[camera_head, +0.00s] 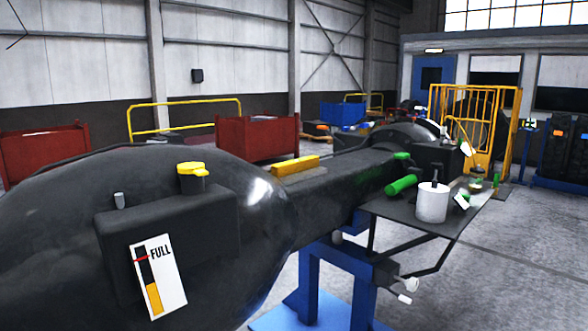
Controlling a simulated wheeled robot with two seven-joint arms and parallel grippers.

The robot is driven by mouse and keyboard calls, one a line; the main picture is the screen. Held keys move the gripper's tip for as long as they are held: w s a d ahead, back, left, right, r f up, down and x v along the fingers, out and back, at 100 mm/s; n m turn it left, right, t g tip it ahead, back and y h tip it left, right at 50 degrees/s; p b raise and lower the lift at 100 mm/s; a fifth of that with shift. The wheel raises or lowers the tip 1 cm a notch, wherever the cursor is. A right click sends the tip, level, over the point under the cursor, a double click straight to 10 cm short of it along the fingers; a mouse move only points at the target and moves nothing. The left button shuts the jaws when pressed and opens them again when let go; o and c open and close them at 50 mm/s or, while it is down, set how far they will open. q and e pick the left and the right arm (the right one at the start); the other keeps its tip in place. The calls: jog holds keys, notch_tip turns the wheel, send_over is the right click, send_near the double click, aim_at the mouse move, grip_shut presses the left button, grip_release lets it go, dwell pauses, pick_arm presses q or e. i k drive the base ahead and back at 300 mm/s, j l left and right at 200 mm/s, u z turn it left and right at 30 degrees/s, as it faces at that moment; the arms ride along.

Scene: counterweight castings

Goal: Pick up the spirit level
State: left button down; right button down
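A yellow bar (296,165), which looks like the spirit level, lies flat on the top face of a long dark casting (345,165) near the middle of the view. Its long side slants slightly up to the right. A paler strip lies along the casting in front of it. Any vials or markings on the bar are too small to make out. Nothing is seen touching it from above. Neither of my grippers shows in the view.
A large black rounded body (235,200) with a yellow cap (192,170) and a FULL gauge (158,277) fills the left foreground. A side shelf (400,213) holds a white pot (432,203) and a green cylinder (401,185). Blue stand legs (308,280) stand below.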

aim_at(297, 166)
jog(key=i+l+z, duration=0.1)
jog(key=l, duration=0.3)
jog(key=i+l, duration=0.25)
jog(key=l, duration=0.15)
jog(key=i+l+z, duration=0.15)
jog(key=l, duration=0.3)
